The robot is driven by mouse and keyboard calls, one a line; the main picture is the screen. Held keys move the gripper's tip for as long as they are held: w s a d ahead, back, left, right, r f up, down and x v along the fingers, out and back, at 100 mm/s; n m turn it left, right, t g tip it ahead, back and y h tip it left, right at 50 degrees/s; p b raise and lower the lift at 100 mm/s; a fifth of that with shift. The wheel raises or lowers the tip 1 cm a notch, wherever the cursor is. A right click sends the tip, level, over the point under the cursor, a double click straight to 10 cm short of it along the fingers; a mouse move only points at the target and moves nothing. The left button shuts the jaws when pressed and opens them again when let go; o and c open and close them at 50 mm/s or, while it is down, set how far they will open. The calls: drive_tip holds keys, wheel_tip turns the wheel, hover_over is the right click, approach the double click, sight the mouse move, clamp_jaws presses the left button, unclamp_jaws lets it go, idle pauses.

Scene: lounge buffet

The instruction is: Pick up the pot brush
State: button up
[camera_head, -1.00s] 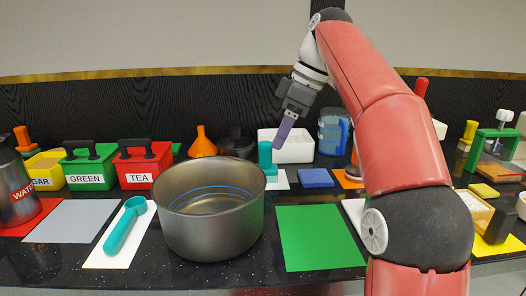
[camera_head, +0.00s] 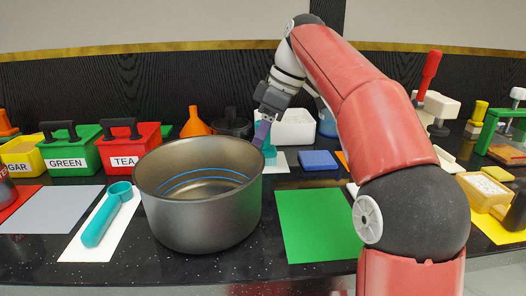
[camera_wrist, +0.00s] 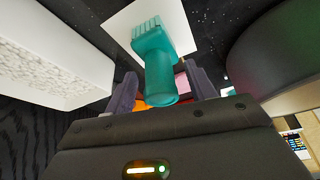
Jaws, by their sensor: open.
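The teal pot brush (camera_wrist: 153,48) stands on a small white mat (camera_wrist: 112,27) in the wrist view, with its ridged head away from me and its rounded handle end towards me. The open fingers of my gripper (camera_wrist: 161,76) are on either side of the handle, and I cannot tell whether they touch it. In the head view the brush (camera_head: 270,151) shows partly behind my gripper (camera_head: 262,134) and the pot's rim. My gripper reaches down over it there.
A large metal pot (camera_head: 205,215) stands close in front of the brush. A white bin (camera_head: 294,130) is behind it, and a blue block (camera_head: 318,160) lies to its right. A teal scoop (camera_head: 106,215) lies left of the pot. The green mat (camera_head: 318,225) is bare.

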drive_tip(key=shift+c, duration=0.4)
drive_tip(key=c, duration=1)
drive_tip(key=shift+r, duration=0.15)
wheel_tip(320, 180, up, 10)
drive_tip(key=p, duration=0.5)
